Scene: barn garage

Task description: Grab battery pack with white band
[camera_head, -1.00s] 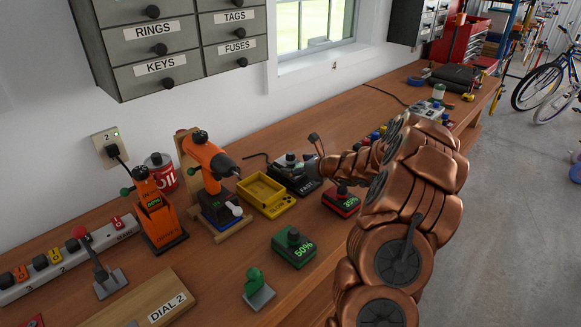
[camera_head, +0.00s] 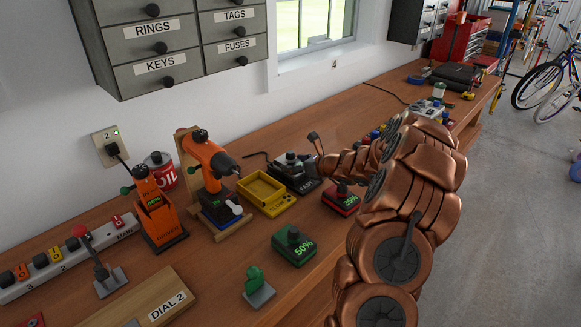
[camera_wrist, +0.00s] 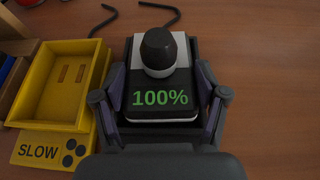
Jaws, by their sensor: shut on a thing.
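The battery pack with the white band (camera_wrist: 177,45) is black with a round black knob on top and a green "100%" readout. My gripper (camera_wrist: 160,88) has one finger on each side of it and is shut on it. In the head view, the pack (camera_head: 291,160) sits at the black charger marked FAST (camera_head: 307,187), partly hidden by my gripper (camera_head: 306,165). I cannot tell whether it is lifted off the charger.
An empty yellow charger marked SLOW (camera_head: 264,194) stands close to the left. An orange drill (camera_head: 207,158) on a stand is farther left. A red-banded pack (camera_head: 341,199) and a green pack (camera_head: 294,246) stand toward the front. Bare bench lies right of the pack in the wrist view.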

